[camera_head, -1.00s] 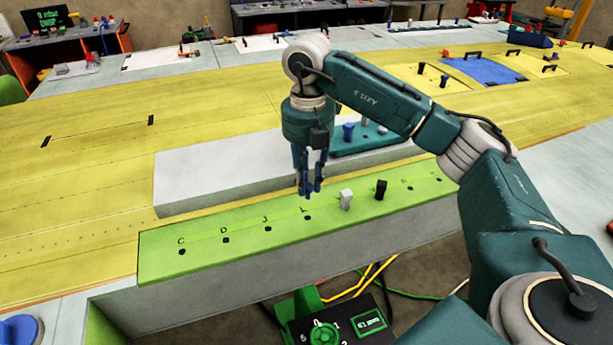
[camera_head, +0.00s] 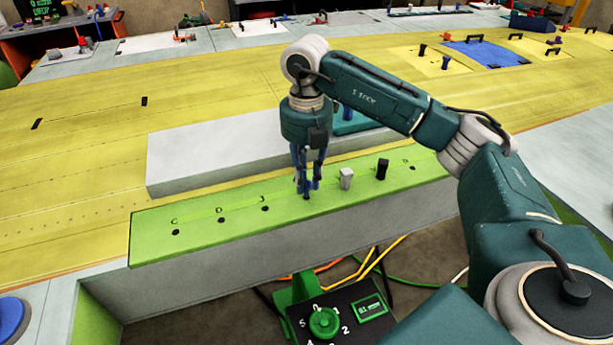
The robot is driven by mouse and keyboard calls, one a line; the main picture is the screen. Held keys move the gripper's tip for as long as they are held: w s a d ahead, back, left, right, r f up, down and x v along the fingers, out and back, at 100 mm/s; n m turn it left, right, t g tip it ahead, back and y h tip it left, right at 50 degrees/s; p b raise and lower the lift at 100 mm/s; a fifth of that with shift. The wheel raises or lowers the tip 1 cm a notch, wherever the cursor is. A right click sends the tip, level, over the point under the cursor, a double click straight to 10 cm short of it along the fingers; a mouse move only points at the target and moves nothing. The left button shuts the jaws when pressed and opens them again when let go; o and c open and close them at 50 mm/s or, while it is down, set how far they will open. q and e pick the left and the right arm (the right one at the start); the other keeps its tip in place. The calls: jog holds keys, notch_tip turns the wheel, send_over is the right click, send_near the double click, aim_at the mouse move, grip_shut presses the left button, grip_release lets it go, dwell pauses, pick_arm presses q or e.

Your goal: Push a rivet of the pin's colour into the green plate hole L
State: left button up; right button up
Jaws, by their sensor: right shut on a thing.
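The green plate (camera_head: 155,245) is a long strip with a row of lettered holes; C, D and J show as open dark holes at its left. A light grey pin (camera_head: 346,178) and a black pin (camera_head: 382,169) stand upright in it, right of hole L. My right gripper (camera_head: 306,188) points down over hole L, its fingertips close to the plate. It is shut on a dark blue rivet (camera_head: 306,193), mostly hidden between the blue fingers. Hole L and its letter are covered, so I cannot tell whether the rivet tip is inside. My left gripper is out of view.
A teal rivet tray (camera_head: 357,123) with a blue rivet (camera_head: 347,111) stands behind my right gripper, partly hidden by my arm. A grey block (camera_head: 200,165) lies behind the plate. A black control box with a green knob (camera_head: 324,322) sits below the front edge.

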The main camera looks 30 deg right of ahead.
jog(key=shift+f, duration=0.1)
jog(key=shift+f, duration=0.15)
jog(key=shift+f+b, duration=0.95)
jog(key=shift+f, duration=0.1)
jog(key=o, duration=1)
notch_tip(320, 180, up, 12)
